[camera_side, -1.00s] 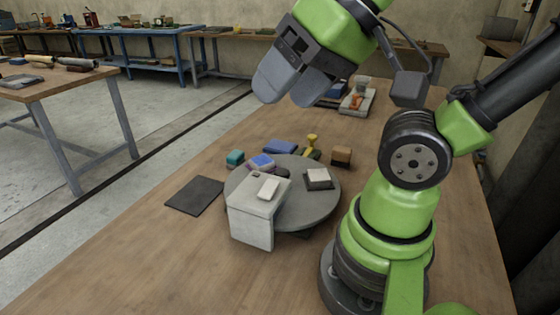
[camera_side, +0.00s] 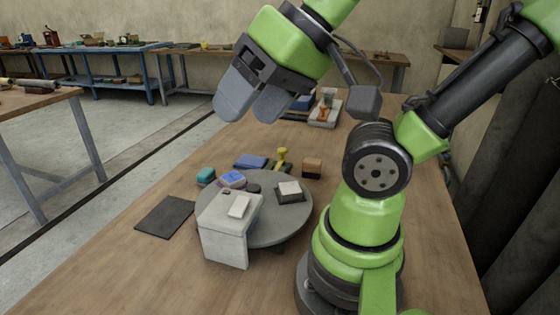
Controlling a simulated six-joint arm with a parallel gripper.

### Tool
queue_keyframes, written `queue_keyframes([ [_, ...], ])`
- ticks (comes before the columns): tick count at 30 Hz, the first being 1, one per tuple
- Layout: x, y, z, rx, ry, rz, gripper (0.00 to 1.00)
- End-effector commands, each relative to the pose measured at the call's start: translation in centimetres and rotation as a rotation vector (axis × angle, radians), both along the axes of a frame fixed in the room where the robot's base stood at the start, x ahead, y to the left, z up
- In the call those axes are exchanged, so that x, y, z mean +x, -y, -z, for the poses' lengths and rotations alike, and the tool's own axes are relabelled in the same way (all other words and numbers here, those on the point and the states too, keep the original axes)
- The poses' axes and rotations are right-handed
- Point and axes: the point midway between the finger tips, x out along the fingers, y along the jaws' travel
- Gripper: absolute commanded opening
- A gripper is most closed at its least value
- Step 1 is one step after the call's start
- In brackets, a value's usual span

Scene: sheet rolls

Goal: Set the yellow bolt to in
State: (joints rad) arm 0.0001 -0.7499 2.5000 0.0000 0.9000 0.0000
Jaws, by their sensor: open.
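A small upright yellow piece (camera_side: 282,157), which looks like the yellow bolt, stands behind the round grey turntable (camera_side: 290,228). Its setting is too small to tell. My gripper (camera_side: 248,110) is open and empty, high above the table. Its two grey fingers point down and left, well apart from the yellow piece and nearer the top of the picture.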

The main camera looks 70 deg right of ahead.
Motion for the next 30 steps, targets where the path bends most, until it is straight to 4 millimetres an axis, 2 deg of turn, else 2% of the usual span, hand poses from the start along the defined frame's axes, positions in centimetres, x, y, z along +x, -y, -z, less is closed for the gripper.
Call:
queue_keyframes([
  [8,0.0,0.0,0.0,0.000,0.000,0.000,0.63],
  [9,0.0,0.0,0.0,0.000,0.000,0.000,0.59],
  [11,0.1,0.1,0.0,0.000,-0.002,0.006,0.57],
  [14,1.0,0.7,-0.2,0.001,-0.026,0.056,0.57],
  [16,2.3,1.7,-0.5,0.001,-0.060,0.131,0.57],
  [20,5.8,5.2,-0.6,0.003,-0.147,0.350,0.57],
  [23,8.6,8.8,0.0,0.004,-0.211,0.539,0.57],
  [26,10.8,12.9,1.3,0.004,-0.269,0.728,0.57],
  [30,12.9,19.1,4.2,0.004,-0.338,0.988,0.57],
])
